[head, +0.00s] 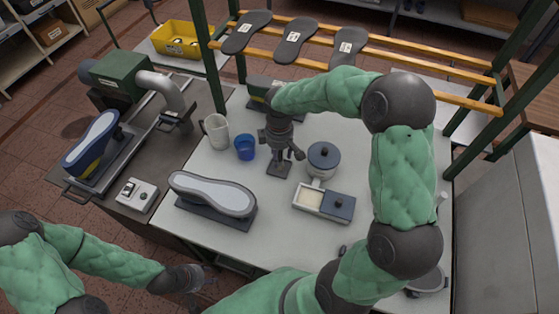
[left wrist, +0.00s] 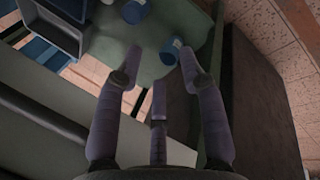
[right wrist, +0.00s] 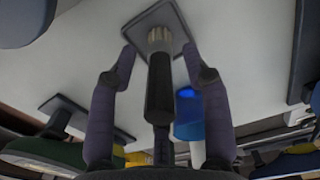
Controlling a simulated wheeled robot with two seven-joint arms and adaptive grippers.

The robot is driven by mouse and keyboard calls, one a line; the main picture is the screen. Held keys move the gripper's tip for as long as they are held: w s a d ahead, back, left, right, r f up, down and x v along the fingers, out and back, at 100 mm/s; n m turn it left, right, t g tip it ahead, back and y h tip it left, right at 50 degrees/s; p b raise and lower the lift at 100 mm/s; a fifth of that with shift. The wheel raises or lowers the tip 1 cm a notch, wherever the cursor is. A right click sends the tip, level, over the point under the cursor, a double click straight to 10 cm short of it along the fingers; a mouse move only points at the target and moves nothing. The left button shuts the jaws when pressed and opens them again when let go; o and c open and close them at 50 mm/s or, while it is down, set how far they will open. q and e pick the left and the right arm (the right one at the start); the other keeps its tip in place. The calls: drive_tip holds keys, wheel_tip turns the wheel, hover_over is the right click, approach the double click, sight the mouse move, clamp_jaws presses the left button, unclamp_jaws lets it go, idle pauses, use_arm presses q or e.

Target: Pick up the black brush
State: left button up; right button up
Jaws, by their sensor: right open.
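The black brush (right wrist: 160,85) has a dark handle and pale bristles. In the right wrist view the bristles are over a dark square pad, and the handle points back toward my palm. The pad (head: 279,170) also shows on the table in the head view, where my gripper largely hides the brush. My right gripper (head: 286,152) is open, and its fingers (right wrist: 158,62) are on either side of the handle, not visibly closed on it. My left gripper (head: 198,290) is open and empty near the table's front-left edge; its spread fingers show in the left wrist view (left wrist: 160,68).
A blue cup (head: 245,147) and a white jug (head: 216,131) stand left of the brush. A grey lidded pot (head: 323,158) and a two-part box (head: 324,202) are at its right. A shoe last (head: 212,194) lies front left. A rack (head: 380,50) spans the back.

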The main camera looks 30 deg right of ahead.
drive_tip(key=shift+f, duration=0.2)
clamp_jaws()
drive_tip(key=shift+r, duration=0.2)
